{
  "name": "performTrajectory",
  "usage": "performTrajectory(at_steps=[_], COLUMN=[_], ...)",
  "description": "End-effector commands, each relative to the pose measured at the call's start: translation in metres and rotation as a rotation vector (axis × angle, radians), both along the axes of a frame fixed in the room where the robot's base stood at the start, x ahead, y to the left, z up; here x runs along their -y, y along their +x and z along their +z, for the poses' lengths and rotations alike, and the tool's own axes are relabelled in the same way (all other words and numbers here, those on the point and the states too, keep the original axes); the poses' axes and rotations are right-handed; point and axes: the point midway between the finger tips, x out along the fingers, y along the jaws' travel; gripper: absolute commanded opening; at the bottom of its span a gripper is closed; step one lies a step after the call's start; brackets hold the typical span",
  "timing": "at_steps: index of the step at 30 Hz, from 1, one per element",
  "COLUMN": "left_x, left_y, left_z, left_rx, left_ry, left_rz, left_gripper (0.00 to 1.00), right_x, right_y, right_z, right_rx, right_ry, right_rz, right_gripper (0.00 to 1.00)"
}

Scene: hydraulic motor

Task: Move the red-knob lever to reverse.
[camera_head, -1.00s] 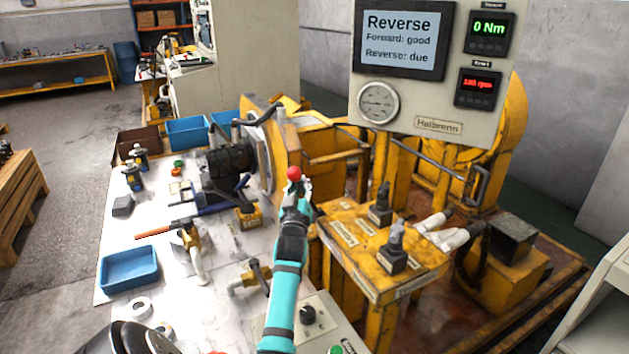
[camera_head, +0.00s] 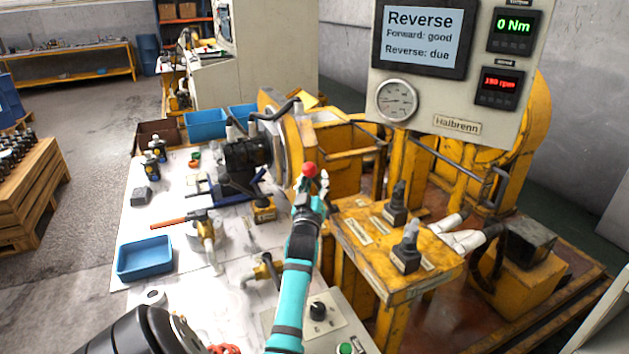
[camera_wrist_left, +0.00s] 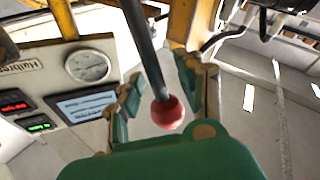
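The red knob (camera_head: 309,169) tops a lever beside the yellow machine. In the left wrist view the red knob (camera_wrist_left: 167,113) ends a dark rod and sits between my left gripper's fingers (camera_wrist_left: 165,100). Those fingers are apart, with a visible gap on each side of the knob. In the head view my teal left gripper (camera_head: 311,190) is just below the knob; its fingers are small there. The lever's base is hidden from the head camera. The display (camera_head: 422,37) reads "Reverse", "Forward: good", "Reverse: due".
A yellow stand (camera_head: 375,250) with two dark upright levers is right of my arm. The white bench (camera_head: 190,250) at left carries a blue tray (camera_head: 144,259), tools and fittings. A control box with a black knob (camera_head: 318,310) is near the front. The gauge panel (camera_head: 450,105) is behind.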

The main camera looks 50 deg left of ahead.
Motion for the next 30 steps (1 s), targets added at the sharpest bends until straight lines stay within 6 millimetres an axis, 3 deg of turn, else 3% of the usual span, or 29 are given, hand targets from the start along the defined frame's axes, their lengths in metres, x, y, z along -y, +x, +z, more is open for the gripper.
performTrajectory(at_steps=[5,18,30], left_x=[0.011,0.067,0.079], left_y=[-0.011,-0.073,-0.086], left_z=[-0.005,-0.026,-0.030], left_rx=[-0.002,-0.003,-0.002], left_ry=[-0.002,-0.004,-0.002], left_rz=[-0.001,0.000,0.000], left_gripper=[0.37,0.37,0.37], right_x=[-0.002,-0.002,-0.002], right_y=[-0.001,-0.003,-0.003], right_z=[0.000,0.000,0.000], right_rx=[-0.002,-0.006,-0.006], right_ry=[0.003,0.002,0.002], right_rz=[0.000,0.000,0.000], right_gripper=[0.58,0.58,0.58])
